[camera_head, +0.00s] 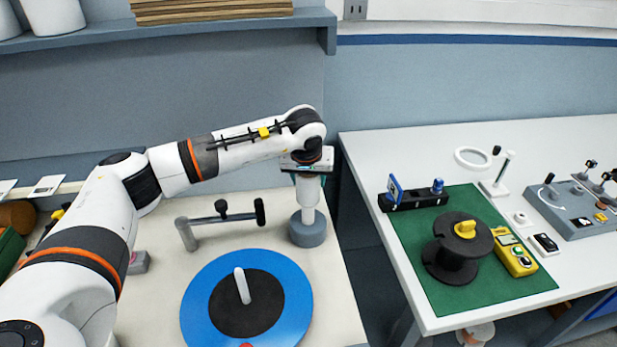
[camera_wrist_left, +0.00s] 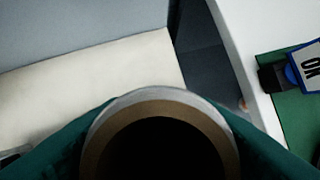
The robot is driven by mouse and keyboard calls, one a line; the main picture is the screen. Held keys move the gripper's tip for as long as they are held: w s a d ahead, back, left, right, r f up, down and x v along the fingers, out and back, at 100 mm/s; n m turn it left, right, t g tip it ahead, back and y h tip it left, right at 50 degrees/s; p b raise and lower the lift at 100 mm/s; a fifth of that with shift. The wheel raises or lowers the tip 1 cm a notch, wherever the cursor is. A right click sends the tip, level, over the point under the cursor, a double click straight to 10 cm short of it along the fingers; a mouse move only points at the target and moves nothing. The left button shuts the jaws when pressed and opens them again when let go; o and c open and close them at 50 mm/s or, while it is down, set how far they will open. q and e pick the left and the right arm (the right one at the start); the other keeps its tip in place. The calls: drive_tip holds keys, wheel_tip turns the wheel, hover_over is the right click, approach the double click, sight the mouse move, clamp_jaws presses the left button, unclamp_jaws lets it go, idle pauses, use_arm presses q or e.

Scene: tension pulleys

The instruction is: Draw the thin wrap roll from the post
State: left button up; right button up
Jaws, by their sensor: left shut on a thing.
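The thin wrap roll (camera_head: 309,190) is a white upright cylinder in the head view. In the left wrist view the roll (camera_wrist_left: 160,97) shows from above as a pale ring with a brown cardboard core and a dark hole. My left gripper (camera_head: 308,174) points down and is shut on the roll, its green fingers on either side in the wrist view. Below the roll, a pale narrower part of the post runs down to a round grey base (camera_head: 307,233). How much of the post is inside the roll is hidden. My right gripper is not in view.
A grey handled bar (camera_head: 218,218) stands left of the post. A blue disc with a black centre (camera_head: 298,300) lies in front. Past a gap, the right table holds a green mat (camera_head: 425,285) with a black spool (camera_head: 447,262) and a yellow device (camera_head: 517,258). A shelf (camera_head: 220,27) overhangs behind.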

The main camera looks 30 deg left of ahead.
use_arm(q)
drive_tip(key=shift+r, duration=0.1)
idle(0.3)
drive_tip(key=shift+r+p, duration=0.95)
drive_tip(key=shift+r, duration=0.75)
drive_tip(key=shift+r, duration=0.15)
drive_tip(key=shift+r+p, duration=0.75)
drive_tip(key=shift+r, duration=0.35)
wheel_tip(320, 180, up, 4)
drive_tip(key=shift+p, duration=1.1)
